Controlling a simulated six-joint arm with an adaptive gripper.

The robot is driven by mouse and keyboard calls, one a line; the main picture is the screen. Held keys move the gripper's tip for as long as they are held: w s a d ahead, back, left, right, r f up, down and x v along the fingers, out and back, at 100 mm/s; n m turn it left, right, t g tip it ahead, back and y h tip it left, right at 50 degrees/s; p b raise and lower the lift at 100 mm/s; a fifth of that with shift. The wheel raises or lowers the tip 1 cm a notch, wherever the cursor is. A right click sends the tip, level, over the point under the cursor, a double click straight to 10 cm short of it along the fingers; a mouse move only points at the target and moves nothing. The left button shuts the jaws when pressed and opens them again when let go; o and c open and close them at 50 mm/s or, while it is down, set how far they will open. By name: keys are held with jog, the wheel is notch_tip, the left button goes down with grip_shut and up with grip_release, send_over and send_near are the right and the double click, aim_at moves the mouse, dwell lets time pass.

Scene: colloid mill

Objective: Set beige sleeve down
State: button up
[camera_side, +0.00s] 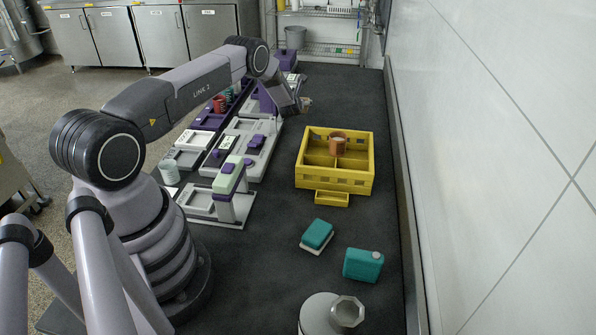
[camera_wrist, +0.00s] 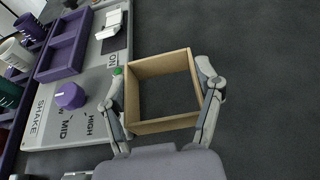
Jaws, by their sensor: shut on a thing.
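The beige sleeve (camera_wrist: 163,66) is a square, open-ended frame with thin walls. In the wrist view it sits between the two fingers of my gripper (camera_wrist: 160,98), which are shut on its opposite sides. Dark mat shows through its opening. In the side view, my gripper (camera_side: 299,103) is at the far end of the arm, with a small part of the sleeve (camera_side: 307,103) showing at its right. I cannot tell whether the sleeve touches the mat or hangs above it.
A grey panel (camera_wrist: 58,108) with a purple knob (camera_wrist: 70,95) lies left of the sleeve. A yellow crate (camera_side: 335,180) holding a brown cup (camera_side: 338,143) stands nearer the side camera. The dark mat (camera_wrist: 265,90) right of the sleeve is clear.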

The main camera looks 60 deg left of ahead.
aim_at(299, 118)
jog(key=shift+f, duration=1.8)
jog(key=shift+f, duration=0.1)
jog(key=o, duration=0.5)
